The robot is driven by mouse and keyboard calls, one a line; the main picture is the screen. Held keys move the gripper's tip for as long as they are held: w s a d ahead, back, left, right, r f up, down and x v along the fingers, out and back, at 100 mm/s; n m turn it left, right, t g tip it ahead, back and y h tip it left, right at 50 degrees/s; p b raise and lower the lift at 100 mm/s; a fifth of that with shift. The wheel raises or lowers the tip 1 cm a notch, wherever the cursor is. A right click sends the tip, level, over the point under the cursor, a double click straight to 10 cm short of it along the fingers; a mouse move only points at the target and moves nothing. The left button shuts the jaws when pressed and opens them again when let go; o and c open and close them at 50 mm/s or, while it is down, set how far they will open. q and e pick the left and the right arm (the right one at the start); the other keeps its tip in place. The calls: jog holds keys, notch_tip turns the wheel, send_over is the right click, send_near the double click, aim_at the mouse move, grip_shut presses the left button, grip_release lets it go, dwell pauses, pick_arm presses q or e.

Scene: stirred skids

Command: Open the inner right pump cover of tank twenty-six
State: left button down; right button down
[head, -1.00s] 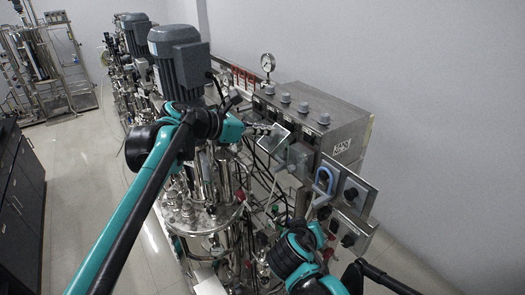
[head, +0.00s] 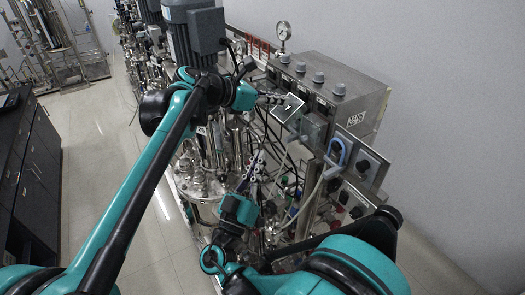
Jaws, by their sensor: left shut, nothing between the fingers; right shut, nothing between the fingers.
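The tank's control box (head: 340,85) carries a label (head: 357,118), too small to read surely. On its front, a clear pump cover with bright edges (head: 287,108) sticks out tilted. Right of it is a greyish see-through cover (head: 314,130), which looks closed. I cannot tell which one is the inner right cover. My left gripper (head: 283,98) is shut and empty at the upper edge of the tilted cover; contact is unclear. My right gripper (head: 259,159) is shut and empty, lower and to the left of the covers, pointing up among the piping.
A blue tube loop (head: 338,152) and a grey square plate with a knob (head: 364,167) sit to the right. A grey motor (head: 192,38) stands over the steel vessel at left. A pressure gauge (head: 283,31) rises behind. Free floor lies between the skid and dark cabinets (head: 35,170).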

aim_at(279, 111)
jog(key=x, duration=1.2)
jog(key=shift+d, duration=0.1)
